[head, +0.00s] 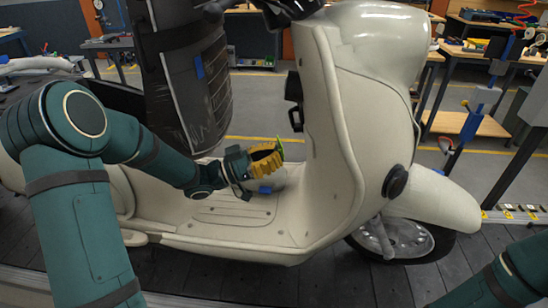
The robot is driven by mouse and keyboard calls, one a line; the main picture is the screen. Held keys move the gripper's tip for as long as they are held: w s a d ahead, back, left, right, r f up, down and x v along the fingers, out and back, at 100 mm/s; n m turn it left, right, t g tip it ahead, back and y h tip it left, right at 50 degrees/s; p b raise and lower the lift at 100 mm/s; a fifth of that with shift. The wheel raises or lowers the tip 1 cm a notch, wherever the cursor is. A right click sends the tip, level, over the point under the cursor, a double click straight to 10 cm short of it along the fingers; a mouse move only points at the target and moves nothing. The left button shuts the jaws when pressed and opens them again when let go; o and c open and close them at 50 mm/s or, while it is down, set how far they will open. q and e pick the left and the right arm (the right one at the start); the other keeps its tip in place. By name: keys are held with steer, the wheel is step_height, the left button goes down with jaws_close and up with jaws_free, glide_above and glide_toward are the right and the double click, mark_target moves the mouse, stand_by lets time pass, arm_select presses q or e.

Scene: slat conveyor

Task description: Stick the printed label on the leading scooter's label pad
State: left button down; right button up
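A cream scooter (355,115) fills the middle of the head view, its front wheel (400,240) at the right. My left gripper (272,160) reaches over its footboard (235,212) from the left, close to the inner side of the front shield. Yellow-orange ribbed parts show at the gripper, with a thin green edge at their tip. I cannot tell whether the fingers are open or hold a label. A small blue patch shows just below the gripper. I cannot make out a label pad for certain. My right arm shows only at the lower right corner; its gripper is out of view.
A dark, scuffed panel (182,95) with a blue patch stands behind my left forearm. The dark slat conveyor (330,285) runs under the scooter. Workbenches (465,122) and a blue stand (470,125) are behind at the right.

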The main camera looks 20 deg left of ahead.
mark_target(311, 147)
arm_select(q)
steer(key=shift+f+p+x, duration=0.2)
steer(key=shift+x, duration=1.25)
steer(key=shift+f+p+x, duration=0.15)
steer(key=shift+x, duration=1.35)
steer(key=shift+d+f+b, duration=0.1)
steer(key=shift+d+b, duration=0.05)
steer(key=shift+b, duration=0.45)
steer(key=shift+w+d, duration=0.25)
steer(key=shift+d, duration=0.15)
stand_by(2.4)
steer(key=c, duration=0.5)
jaws_free()
steer(key=shift+c, duration=0.2)
steer(key=shift+r+b+v, duration=0.15)
steer(key=shift+v, duration=1)
steer(key=shift+r+b+v, duration=0.15)
steer(key=shift+v, duration=1)
steer(key=shift+r+b+v, duration=0.15)
steer(key=shift+r+v, duration=0.05)
steer(key=shift+v, duration=0.95)
